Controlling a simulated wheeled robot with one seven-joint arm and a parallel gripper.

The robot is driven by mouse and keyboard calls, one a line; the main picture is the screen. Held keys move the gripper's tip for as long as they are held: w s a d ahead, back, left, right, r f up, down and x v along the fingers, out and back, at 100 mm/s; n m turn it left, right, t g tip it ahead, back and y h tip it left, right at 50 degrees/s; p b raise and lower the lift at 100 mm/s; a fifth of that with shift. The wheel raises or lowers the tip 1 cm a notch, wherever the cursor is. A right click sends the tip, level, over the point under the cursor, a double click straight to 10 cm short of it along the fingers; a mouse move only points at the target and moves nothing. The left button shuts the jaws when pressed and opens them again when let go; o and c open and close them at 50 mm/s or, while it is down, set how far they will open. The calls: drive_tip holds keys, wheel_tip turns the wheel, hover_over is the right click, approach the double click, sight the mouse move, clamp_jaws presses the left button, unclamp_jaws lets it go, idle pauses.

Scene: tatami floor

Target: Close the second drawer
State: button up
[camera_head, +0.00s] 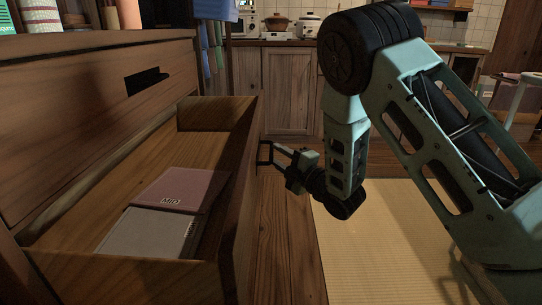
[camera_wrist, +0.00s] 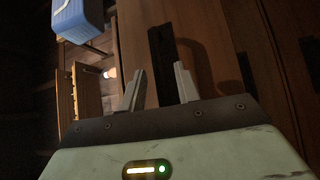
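The open drawer (camera_head: 245,190) is pulled out below a closed upper drawer (camera_head: 95,85) of the wooden cabinet. Inside it lie a reddish book (camera_head: 172,188) and a grey book (camera_head: 145,235). My gripper (camera_head: 264,154) is just outside the drawer's front panel, on its right in the head view. Whether it touches the panel is unclear. In the wrist view my gripper (camera_wrist: 160,67) has its two fingers apart with nothing between them. They face a wooden panel (camera_wrist: 208,45) with a dark slot (camera_wrist: 163,55).
Several items stand on the cabinet top, among them a striped jar (camera_head: 41,14). A tatami mat (camera_head: 385,235) covers the floor at right. Kitchen cupboards (camera_head: 290,88) stand at the back. A blue object (camera_wrist: 78,18) shows at upper left in the wrist view.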

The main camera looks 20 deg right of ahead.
sight(271, 149)
drive_tip(key=shift+b+x, duration=0.3)
drive_tip(key=shift+x, duration=1.5)
clamp_jaws()
drive_tip(key=shift+a, duration=0.1)
drive_tip(key=w+a, duration=0.2)
drive_tip(key=a, duration=0.6)
drive_tip(key=w+a, duration=0.3)
drive_tip(key=a, duration=0.6)
drive_tip(key=w+a, duration=0.3)
drive_tip(key=a, duration=0.6)
drive_tip(key=shift+w, duration=0.15)
drive_tip(key=shift+w+a+r, duration=0.1)
drive_tip(key=shift+w+a, duration=0.05)
drive_tip(key=shift+a, duration=0.35)
